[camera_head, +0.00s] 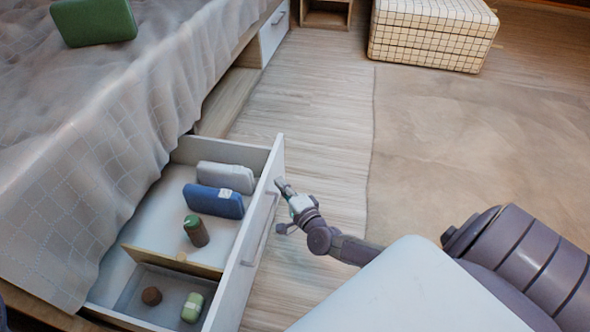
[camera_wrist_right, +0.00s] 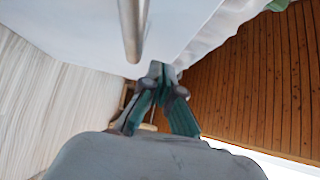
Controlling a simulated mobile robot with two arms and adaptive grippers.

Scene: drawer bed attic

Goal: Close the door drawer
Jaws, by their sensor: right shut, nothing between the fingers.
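The white drawer (camera_head: 240,293) stands pulled out from under the bed, its front facing right in the head view. A bar handle (camera_head: 262,230) runs along the outer face; it also shows as a metal bar in the right wrist view (camera_wrist_right: 134,32). My right gripper (camera_head: 280,183) is shut and empty, at the outer face of the drawer front near its far end. In the right wrist view its closed fingertips (camera_wrist_right: 157,70) are close to the white panel, just past the end of the handle. Whether they touch the panel I cannot tell. My left gripper is not in view.
A bed with a grey cover (camera_head: 100,150) is at left. A checked pouf (camera_head: 432,35) stands far off.

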